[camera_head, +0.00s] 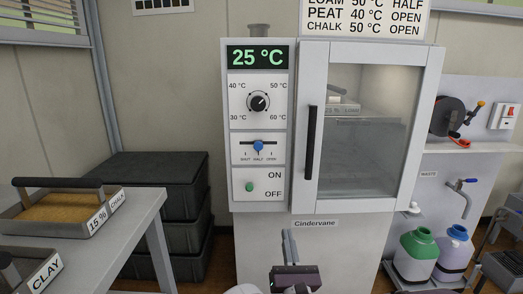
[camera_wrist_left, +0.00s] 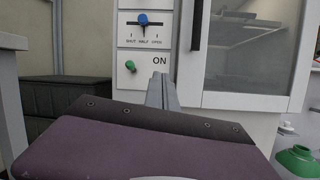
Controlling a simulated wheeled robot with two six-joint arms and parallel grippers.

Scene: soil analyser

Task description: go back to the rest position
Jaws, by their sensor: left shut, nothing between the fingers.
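My left gripper (camera_head: 290,236) is in front of the lower body of the Cindervane oven (camera_head: 259,237), below its control panel. Its two grey fingers are together with nothing between them. In the left wrist view the shut fingers (camera_wrist_left: 161,88) point up towards the panel, just right of the green switch (camera_wrist_left: 130,66). I cannot tell whether they touch the oven. The oven's glass door (camera_head: 365,130) is closed, with a dark vertical handle (camera_head: 311,143). The display (camera_head: 257,57) reads 25 °C. The blue slider (camera_head: 259,146) stands around HALF. My right gripper is not in view.
A grey table (camera_head: 122,232) at the left bears a tray labelled CHALK (camera_head: 62,208) and one labelled CLAY (camera_head: 25,276). Black crates (camera_head: 154,210) are stacked beside the oven.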

